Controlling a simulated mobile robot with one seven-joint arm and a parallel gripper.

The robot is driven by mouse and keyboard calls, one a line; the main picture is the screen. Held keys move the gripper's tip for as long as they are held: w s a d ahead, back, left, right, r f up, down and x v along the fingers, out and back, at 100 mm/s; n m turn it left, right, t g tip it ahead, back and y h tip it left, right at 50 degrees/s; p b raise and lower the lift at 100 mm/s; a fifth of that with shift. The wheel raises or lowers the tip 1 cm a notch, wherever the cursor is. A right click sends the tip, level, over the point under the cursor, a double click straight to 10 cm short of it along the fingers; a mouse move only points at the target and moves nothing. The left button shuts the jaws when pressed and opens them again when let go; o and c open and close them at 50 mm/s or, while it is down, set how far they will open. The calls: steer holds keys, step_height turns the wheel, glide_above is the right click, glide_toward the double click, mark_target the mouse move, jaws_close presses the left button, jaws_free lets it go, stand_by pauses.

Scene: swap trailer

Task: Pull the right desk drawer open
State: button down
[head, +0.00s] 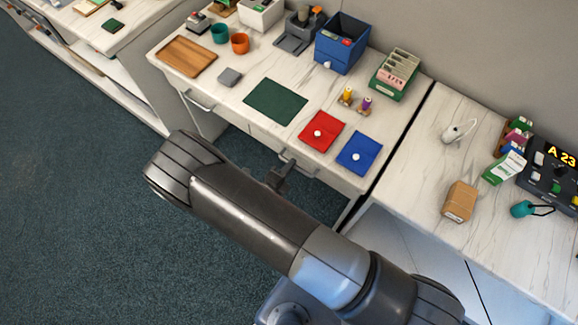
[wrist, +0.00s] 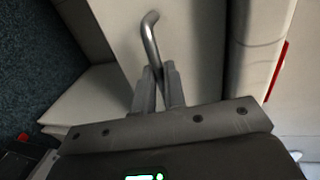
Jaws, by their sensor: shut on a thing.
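The right desk drawer (head: 327,174) is at the front of the white marbled desk, under the red and blue pouches. Its front (wrist: 192,30) fills the middle of the wrist view. Its metal bar handle (wrist: 150,38) runs down between my fingers. My gripper (wrist: 158,72) is shut on this handle near its lower end in the picture. In the head view my gripper (head: 282,172) is at the drawer front, and my arm covers the floor below it. From these views I cannot tell whether the drawer stands out from the desk.
A red pouch (head: 321,131) and a blue pouch (head: 359,153) lie on the desktop near the front edge. A green mat (head: 275,102) lies left of them. The left drawer's handle (head: 198,101) shows further left. Open carpeted floor (head: 80,200) lies left of my arm.

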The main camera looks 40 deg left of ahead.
steer(key=f+v, duration=0.2)
steer(key=v, duration=0.7)
steer(key=f+v, duration=0.2)
steer(key=v, duration=0.8)
steer(key=shift+s, duration=0.35)
steer(key=c, duration=1.5)
jaws_free()
steer(key=shift+s, duration=0.1)
